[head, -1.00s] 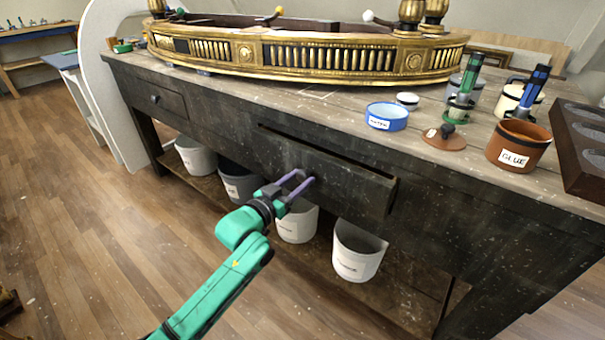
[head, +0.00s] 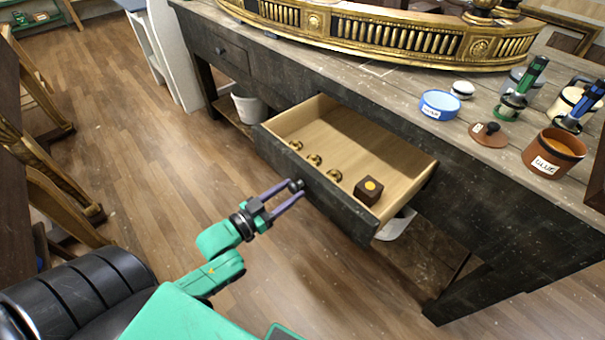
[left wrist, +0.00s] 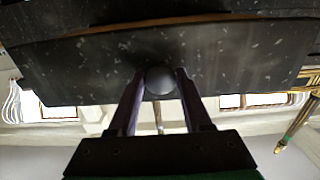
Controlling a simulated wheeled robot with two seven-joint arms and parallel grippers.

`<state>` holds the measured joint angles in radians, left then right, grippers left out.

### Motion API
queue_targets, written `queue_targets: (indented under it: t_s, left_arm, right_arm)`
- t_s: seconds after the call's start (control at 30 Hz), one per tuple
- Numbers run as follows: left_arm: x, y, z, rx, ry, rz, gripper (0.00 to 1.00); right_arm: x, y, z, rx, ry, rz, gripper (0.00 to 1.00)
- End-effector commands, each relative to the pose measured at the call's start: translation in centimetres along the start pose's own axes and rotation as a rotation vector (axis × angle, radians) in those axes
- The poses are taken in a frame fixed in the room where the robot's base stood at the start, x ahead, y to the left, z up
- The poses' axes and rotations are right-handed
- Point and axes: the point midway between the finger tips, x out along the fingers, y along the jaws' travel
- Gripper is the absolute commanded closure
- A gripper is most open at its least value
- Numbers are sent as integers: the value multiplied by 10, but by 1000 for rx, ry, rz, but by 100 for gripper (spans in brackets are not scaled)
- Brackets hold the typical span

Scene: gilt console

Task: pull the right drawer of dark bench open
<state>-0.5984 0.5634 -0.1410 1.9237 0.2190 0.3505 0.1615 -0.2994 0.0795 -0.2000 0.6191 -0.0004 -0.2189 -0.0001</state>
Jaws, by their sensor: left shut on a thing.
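The right drawer (head: 318,190) of the dark bench (head: 481,205) stands well out from the bench front. Its pale wooden inside shows, with several small brass pieces (head: 315,160) and a dark brown box (head: 369,190) with a yellow spot in it. My left gripper (head: 294,190) is shut on the drawer's dark round knob (head: 297,185). In the left wrist view the knob (left wrist: 160,80) sits between the two purple fingers, against the speckled drawer front (left wrist: 230,65). My right gripper is not in view.
On the bench top are a blue bowl (head: 439,106), a brown glue pot (head: 552,153), a brown lid (head: 488,135) and a long gilt piece (head: 390,38). The left drawer (head: 222,50) is closed. Open wooden floor (head: 150,150) lies left of the open drawer.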

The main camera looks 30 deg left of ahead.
Motion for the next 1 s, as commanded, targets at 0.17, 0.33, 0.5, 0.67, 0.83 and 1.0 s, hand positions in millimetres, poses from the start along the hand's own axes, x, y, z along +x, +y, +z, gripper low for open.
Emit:
queue_targets:
  t_s: [0.17,0.33,0.5,0.67,0.83,1.0]
  left_arm:
    - [-12,0,-1,-1,0,1,100]
    - [-15,0,0,0,1,0,100]
    - [-15,0,1,0,1,0,100]
    - [-15,0,1,0,1,0,22]
    - [-14,0,0,0,1,0,22]
    - [-14,0,0,0,1,0,22]
  right_arm:
    - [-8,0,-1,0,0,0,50]
    - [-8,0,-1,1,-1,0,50]
    - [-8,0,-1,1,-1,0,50]
    - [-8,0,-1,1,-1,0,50]
    - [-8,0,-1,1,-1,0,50]
    - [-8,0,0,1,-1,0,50]
